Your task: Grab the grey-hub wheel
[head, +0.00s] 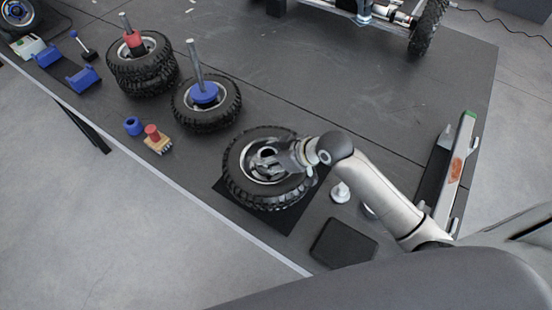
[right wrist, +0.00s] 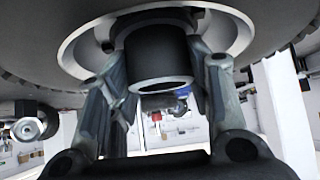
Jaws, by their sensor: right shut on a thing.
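The grey-hub wheel (head: 241,184) is a black knobbly tyre with a grey metal hub. In the head view it lies roughly flat over a black square mat (head: 285,220); I cannot tell whether it touches the mat. My right gripper (head: 273,154) reaches in from the right over the hub. In the right wrist view, its two fingers are shut on both sides of the dark central hub cylinder (right wrist: 160,52), inside the pale rim (right wrist: 85,42). The cylinder's far side is hidden. My left gripper is not in view.
A wheel with a blue-collared post (head: 205,118) and a stack of wheels with a red-collared post (head: 147,75) stand up-left. A blue ring (head: 133,126) and a red-topped part (head: 153,133) lie near the table edge. A dark pad (head: 343,243) lies below right.

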